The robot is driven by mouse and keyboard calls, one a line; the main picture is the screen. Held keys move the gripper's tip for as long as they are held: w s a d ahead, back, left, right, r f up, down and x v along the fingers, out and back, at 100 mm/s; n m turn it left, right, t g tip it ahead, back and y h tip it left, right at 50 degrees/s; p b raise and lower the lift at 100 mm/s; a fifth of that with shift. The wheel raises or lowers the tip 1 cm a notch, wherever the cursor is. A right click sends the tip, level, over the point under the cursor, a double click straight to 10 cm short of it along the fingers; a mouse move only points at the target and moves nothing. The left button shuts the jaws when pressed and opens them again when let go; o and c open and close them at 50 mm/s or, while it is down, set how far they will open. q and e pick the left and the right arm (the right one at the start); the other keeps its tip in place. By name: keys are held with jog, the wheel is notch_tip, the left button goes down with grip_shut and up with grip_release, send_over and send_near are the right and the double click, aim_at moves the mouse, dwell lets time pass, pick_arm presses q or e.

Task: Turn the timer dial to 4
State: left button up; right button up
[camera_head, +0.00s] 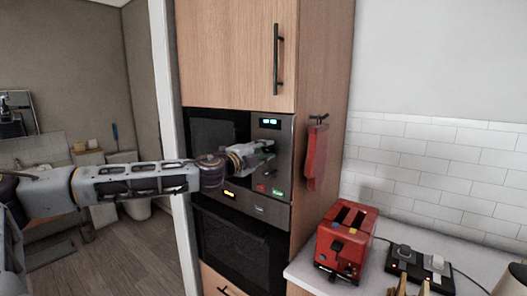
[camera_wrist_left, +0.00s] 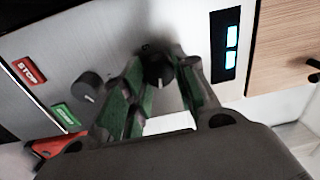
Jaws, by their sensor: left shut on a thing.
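My left gripper (camera_head: 266,154) reaches in from the left to the control panel (camera_head: 285,140) of the upper built-in oven. In the left wrist view its fingers (camera_wrist_left: 160,85) are closed around a round black dial (camera_wrist_left: 159,70) with a pale pointer line. This is the dial nearer the lit display (camera_wrist_left: 231,48); no numbers around it are readable. A second dark dial (camera_wrist_left: 89,86) sits beside it, outside the fingers. My right gripper is not in view.
A red STOP button (camera_wrist_left: 29,71) and a green button (camera_wrist_left: 66,116) lie past the second dial. A wooden cabinet (camera_head: 237,50) is above, and a red cloth (camera_head: 316,157) hangs at the right. A red toaster (camera_head: 345,240) stands on the counter.

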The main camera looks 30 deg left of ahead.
pick_arm(q)
jog(key=m, duration=0.3)
jog(key=shift+m, duration=0.4)
jog(key=m, duration=0.3)
jog(key=shift+f+m, duration=0.15)
jog(key=shift+m, duration=0.25)
jog(key=m, duration=0.3)
jog(key=shift+a+m+h, duration=0.1)
jog(key=shift+m+h, duration=0.2)
jog(key=shift+m, duration=0.1)
jog(key=m, duration=0.2)
jog(key=shift+f+m+g+b, duration=0.1)
jog(key=shift+m+g+b, duration=0.2)
jog(key=shift+m, duration=0.1)
jog(key=m+b, duration=0.1)
jog(key=m, duration=0.1)
jog(key=shift+m, duration=0.3)
jog(key=shift+a+m+b, duration=0.1)
jog(key=shift+m+b, duration=0.3)
jog(key=shift+m, duration=1.1)
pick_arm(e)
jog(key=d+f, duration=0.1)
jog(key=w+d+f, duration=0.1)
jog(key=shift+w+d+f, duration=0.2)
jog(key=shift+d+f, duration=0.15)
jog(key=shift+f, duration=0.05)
pick_arm(q)
jog(key=shift+m, duration=0.3)
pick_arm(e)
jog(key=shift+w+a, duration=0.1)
